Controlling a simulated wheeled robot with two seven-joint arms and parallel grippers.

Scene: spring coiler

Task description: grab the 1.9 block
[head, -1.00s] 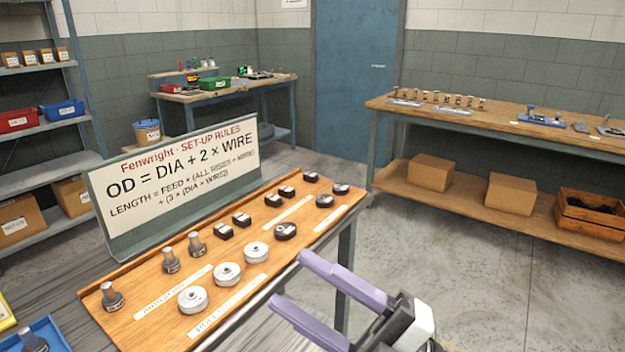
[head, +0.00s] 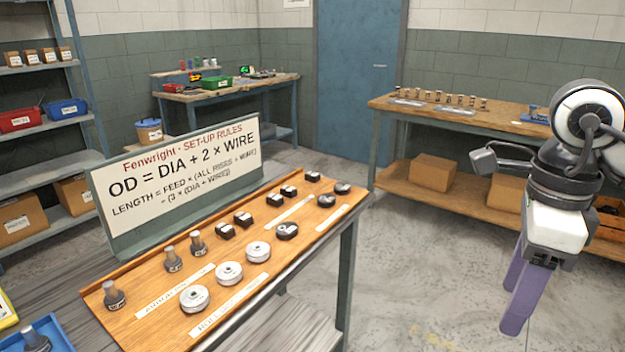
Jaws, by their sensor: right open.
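Several small black blocks stand on a wooden board (head: 141,283), among them one near block (head: 225,231), a middle block (head: 276,199) and a far block (head: 312,176). Their markings are too small to read, so I cannot tell which is the 1.9 block. My right gripper (head: 515,303) has purple fingers, pointing down over the floor to the right of the board, apart from every block. It is open and holds nothing visible. My left gripper is not in view.
White discs (head: 229,273), dark round pieces (head: 287,230) and grey-topped posts (head: 172,259) share the board. A rules sign (head: 180,175) stands along its back left. A blue tray (head: 42,338) is at the lower left. A long workbench (head: 440,108) stands behind my right arm.

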